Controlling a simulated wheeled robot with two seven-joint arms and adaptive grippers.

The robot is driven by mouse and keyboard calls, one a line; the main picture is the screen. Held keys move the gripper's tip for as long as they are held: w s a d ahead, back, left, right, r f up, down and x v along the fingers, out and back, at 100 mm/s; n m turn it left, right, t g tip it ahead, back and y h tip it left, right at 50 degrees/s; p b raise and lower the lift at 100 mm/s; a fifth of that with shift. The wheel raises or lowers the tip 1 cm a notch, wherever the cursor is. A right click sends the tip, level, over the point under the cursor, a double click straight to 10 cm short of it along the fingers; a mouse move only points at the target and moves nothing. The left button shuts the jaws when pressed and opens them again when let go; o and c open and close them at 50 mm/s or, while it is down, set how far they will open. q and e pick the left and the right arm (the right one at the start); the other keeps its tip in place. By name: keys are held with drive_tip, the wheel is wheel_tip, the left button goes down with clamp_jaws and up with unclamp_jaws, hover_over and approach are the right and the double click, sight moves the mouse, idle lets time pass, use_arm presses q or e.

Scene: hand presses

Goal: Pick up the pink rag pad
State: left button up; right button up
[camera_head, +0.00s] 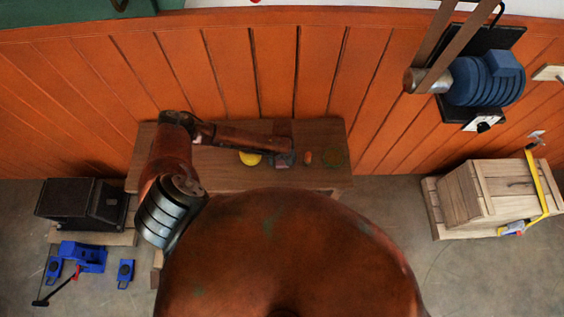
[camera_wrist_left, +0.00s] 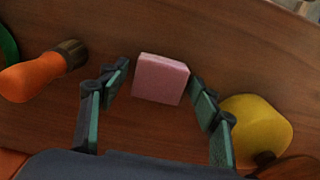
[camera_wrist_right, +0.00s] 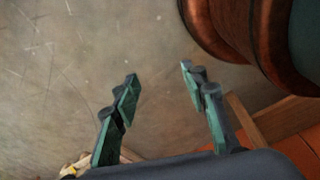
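The pink rag pad (camera_wrist_left: 160,79) is a small pale pink block on the brown wooden table, in the middle of the left wrist view. My left gripper (camera_wrist_left: 158,74) is open, with one fingertip on each side of the pad and narrow gaps to it. I cannot tell how far above the table the fingertips are. In the head view my left gripper (camera_head: 284,158) is over the table and mostly hides the pad. My right gripper (camera_wrist_right: 160,72) is open and empty, with grey floor behind it in the right wrist view.
A yellow rounded object (camera_wrist_left: 256,132) lies close beside my left gripper's right finger. An orange object with a brown end (camera_wrist_left: 42,72) lies to the left. The table (camera_head: 222,181) stands against an orange plank wall (camera_head: 275,70). A wooden crate (camera_head: 487,190) is at the right.

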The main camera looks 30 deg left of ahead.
use_arm(q)
drive_tip(key=c, duration=0.9)
use_arm(e)
drive_tip(key=shift+s+d, duration=0.3)
drive_tip(key=shift+s, duration=0.25)
drive_tip(key=shift+d, duration=0.1)
use_arm(q)
drive_tip(key=shift+r, duration=0.5)
drive_tip(key=shift+s+d+r+b, duration=0.15)
drive_tip(key=shift+s+r+b, duration=0.3)
drive_tip(key=shift+s+r, duration=1.7)
drive_tip(key=shift+s+d+r+b, duration=0.2)
drive_tip(key=shift+s+r+b, duration=0.3)
drive_tip(key=shift+s+r, duration=1.7)
drive_tip(key=shift+s+d+r+b, duration=0.15)
drive_tip(key=shift+s+r+b, duration=0.3)
drive_tip(key=shift+s+r, duration=1.7)
use_arm(e)
drive_tip(key=shift+w+a+f, duration=0.1)
drive_tip(key=shift+a+f, duration=0.05)
drive_tip(key=shift+f, duration=0.55)
drive_tip(key=shift+w+a+f, duration=0.1)
drive_tip(key=shift+f, duration=0.6)
use_arm(q)
drive_tip(key=shift+s+f, duration=0.45)
drive_tip(key=shift+f, duration=0.05)
